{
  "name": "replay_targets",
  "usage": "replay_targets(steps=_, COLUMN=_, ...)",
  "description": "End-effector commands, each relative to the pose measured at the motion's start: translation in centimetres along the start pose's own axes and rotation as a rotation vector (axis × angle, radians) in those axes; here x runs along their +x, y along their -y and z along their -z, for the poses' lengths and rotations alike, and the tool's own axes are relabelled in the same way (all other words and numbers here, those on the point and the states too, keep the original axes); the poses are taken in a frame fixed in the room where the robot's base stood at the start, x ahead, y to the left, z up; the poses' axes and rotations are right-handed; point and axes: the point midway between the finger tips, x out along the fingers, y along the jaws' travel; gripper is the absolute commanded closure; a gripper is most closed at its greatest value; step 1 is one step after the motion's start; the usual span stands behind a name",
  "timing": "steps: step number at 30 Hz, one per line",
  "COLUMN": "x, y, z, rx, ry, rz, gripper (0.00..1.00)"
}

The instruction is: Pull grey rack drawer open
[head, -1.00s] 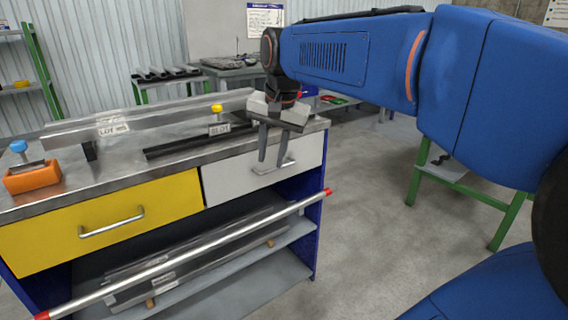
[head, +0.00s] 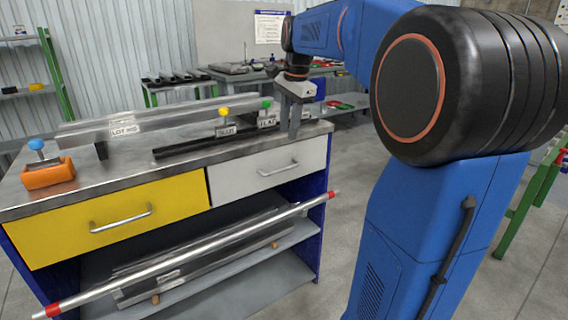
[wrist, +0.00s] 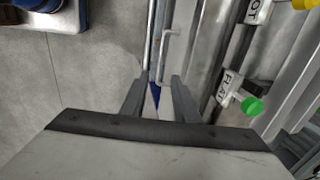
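The grey drawer (head: 235,180) is at the right of the workbench front. Its face sits about level with the yellow drawer, so it looks closed. Its metal handle (head: 279,169) is bare in the head view. My gripper (head: 290,133) is above and slightly right of the handle, near the bench's front edge, fingers pointing down. In the wrist view my gripper (wrist: 157,88) has its two fingers apart with nothing between them. A handle bar (wrist: 168,52) shows beyond the fingertips, apart from them.
The yellow drawer (head: 150,215) is to the left. A long bar with red ends (head: 200,250) runs across the front below the drawers. On the bench top are an orange block (head: 48,175), metal rails and a yellow knob (head: 224,112).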

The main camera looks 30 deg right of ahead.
Motion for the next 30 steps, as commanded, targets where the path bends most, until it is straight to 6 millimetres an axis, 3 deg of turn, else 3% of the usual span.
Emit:
replay_targets(steps=18, x=10.7, y=-0.1, z=-0.1, rx=-0.002, ry=0.001, rz=-0.002, gripper=0.72)
replay_targets(steps=24, x=12.6, y=-0.1, z=-0.1, rx=-0.002, ry=0.001, rz=-0.002, gripper=0.72)
replay_targets(steps=30, x=13.2, y=0.0, z=0.0, rx=-0.002, ry=0.000, rz=0.000, gripper=0.72)
